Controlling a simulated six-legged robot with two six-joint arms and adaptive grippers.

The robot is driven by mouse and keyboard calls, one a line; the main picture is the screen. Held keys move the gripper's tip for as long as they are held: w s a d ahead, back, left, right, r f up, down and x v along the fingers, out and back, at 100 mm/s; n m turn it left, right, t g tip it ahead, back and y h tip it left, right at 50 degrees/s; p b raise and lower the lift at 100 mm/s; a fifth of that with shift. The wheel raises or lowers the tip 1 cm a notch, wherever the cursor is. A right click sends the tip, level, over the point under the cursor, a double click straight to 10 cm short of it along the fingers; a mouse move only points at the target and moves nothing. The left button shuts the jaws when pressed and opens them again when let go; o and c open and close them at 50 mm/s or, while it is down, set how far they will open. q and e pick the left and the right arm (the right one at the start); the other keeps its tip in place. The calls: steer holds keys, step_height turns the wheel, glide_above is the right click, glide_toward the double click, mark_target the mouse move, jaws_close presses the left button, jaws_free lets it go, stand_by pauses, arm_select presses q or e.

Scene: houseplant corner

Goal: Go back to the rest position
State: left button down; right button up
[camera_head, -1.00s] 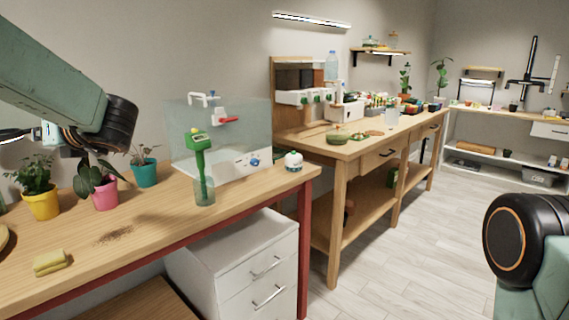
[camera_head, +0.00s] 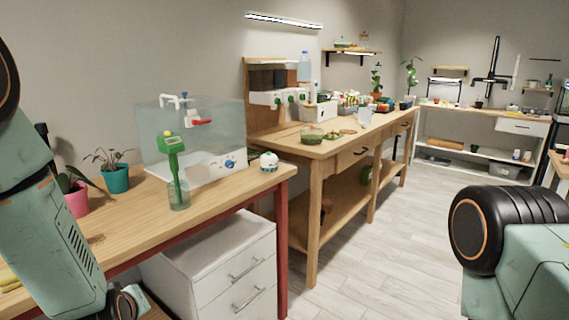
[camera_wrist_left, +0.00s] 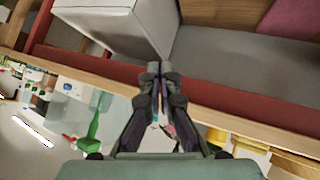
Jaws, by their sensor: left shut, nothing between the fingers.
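My left gripper (camera_wrist_left: 160,72) shows in the left wrist view with its fingers together and nothing between them. It hangs in front of the workbench's red frame (camera_wrist_left: 80,62), close to the white drawer unit (camera_wrist_left: 115,20) in that view. In the head view my left arm hangs down along the left edge, and its gripper cannot be made out there. A part of my right arm shows at the lower right of the head view. My right gripper is out of view.
A wooden bench (camera_head: 215,199) holds a teal pot (camera_head: 116,179), a pink pot (camera_head: 76,200), a clear tank (camera_head: 215,130), a green meter in a glass (camera_head: 179,194) and a white-and-green item (camera_head: 269,162). White drawers (camera_head: 225,262) stand below. The floor (camera_head: 400,215) is clear.

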arm_select(q)
steer(key=s+d+f+m+g+h, duration=0.1)
steer(key=s+d+f+m+g, duration=0.1)
steer(key=s+f, duration=0.4)
steer(key=s+d+f+m+g+h, duration=0.1)
steer(key=s+d+f+m+g, duration=0.2)
steer(key=s+f, duration=0.4)
steer(key=s+d+f+m+g+h, duration=0.1)
steer(key=s+f, duration=0.5)
steer(key=s, duration=1.4)
steer(key=d+m+g, duration=0.1)
steer(key=m+g, duration=0.1)
steer(key=g, duration=0.1)
steer(key=shift+d+f, duration=0.2)
steer(key=shift+d, duration=0.1)
steer(key=shift+s+a, duration=0.1)
